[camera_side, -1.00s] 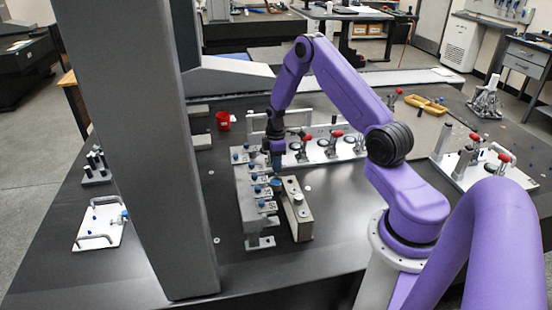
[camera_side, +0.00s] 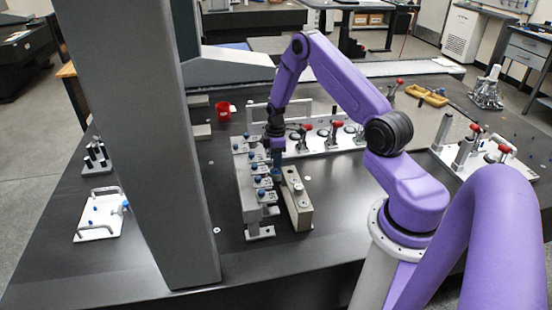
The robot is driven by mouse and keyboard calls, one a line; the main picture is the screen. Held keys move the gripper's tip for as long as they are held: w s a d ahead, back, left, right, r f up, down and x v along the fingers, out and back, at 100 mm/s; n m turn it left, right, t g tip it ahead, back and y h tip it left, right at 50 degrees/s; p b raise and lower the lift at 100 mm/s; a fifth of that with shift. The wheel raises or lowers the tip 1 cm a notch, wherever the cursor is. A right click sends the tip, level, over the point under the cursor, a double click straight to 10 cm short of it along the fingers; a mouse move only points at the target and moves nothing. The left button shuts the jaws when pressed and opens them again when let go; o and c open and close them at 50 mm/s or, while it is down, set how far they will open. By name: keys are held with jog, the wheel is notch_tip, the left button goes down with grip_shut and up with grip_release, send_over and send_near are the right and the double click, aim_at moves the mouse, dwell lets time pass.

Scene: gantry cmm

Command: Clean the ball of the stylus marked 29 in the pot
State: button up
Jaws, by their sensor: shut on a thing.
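My gripper (camera_side: 276,157) points down over the far end of the grey stylus rack and the block beside it. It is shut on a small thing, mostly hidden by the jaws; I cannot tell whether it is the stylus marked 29. A small blue part (camera_side: 277,172) shows just below the jaws, at the far end of the block. The stylus rack (camera_side: 260,231) carries several pale holders with blue-topped styli (camera_side: 261,193). The grey block (camera_side: 301,216) with round openings stands close to its right. No number is readable, and the stylus ball is not visible.
A large grey column (camera_side: 150,170) rises at left. A white plate with handles (camera_side: 98,232) lies left of it. A red cup (camera_side: 222,111) stands behind the rack. White fixtures with red-knobbed clamps (camera_side: 336,131) stand behind and right. The dark table is clear in front.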

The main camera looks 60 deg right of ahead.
jog(key=shift+f, duration=0.3)
dwell(1.0)
jog(key=n, duration=0.5)
jog(key=shift+n, duration=0.4)
jog(key=m, duration=0.5)
jog(key=shift+m, duration=0.3)
jog(key=m, duration=0.6)
jog(key=n, duration=1.1)
jog(key=shift+n, duration=0.3)
